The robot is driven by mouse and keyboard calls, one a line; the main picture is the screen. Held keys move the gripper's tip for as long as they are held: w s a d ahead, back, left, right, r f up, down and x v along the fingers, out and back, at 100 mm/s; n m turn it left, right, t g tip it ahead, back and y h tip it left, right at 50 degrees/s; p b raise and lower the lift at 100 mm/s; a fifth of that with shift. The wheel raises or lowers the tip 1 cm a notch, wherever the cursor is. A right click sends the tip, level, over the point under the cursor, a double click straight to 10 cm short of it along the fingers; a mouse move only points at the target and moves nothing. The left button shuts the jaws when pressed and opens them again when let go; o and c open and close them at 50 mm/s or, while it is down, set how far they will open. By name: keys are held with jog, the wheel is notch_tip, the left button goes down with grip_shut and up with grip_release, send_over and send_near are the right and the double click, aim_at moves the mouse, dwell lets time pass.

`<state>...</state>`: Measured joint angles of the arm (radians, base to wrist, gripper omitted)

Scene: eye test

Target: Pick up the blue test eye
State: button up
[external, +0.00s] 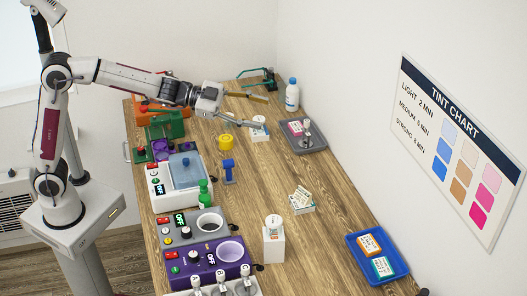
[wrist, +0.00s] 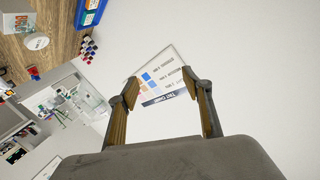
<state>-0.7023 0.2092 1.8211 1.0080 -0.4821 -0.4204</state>
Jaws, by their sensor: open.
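A small upright blue object (external: 228,170) stands on the wooden table left of its middle; it is the likeliest blue test eye, but it is too small to be sure. My gripper (external: 256,110) is open above the far part of the table, beyond and above the blue object, and apart from it. In the wrist view my gripper (wrist: 168,93) has its two tan-padded fingers spread with nothing held between them. The blue object cannot be made out in the wrist view.
Machines line the table's left side, including a purple one (external: 208,262). A yellow cylinder (external: 226,141), a green bottle-like piece (external: 204,193), a white block (external: 274,245), a grey tray (external: 312,147) and a blue tray (external: 360,272) stand around. The wood right of the blue object is clear.

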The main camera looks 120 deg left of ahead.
jog(key=a+f+m+h, duration=0.2)
jog(key=a+f+h, duration=0.1)
jog(key=a+f, duration=0.3)
jog(key=m+g+h, duration=0.2)
jog(key=m+h, duration=0.1)
jog(key=h, duration=0.8)
send_near(228, 161)
jog(key=shift+w+d+f, duration=0.55)
jog(key=shift+w+f, duration=0.1)
jog(key=shift+w, duration=0.1)
jog(key=shift+x, duration=1.25)
jog(key=shift+r+x, duration=0.2)
jog(key=shift+x, duration=1.1)
jog(key=shift+r+x, duration=0.15)
jog(key=shift+x, duration=1.15)
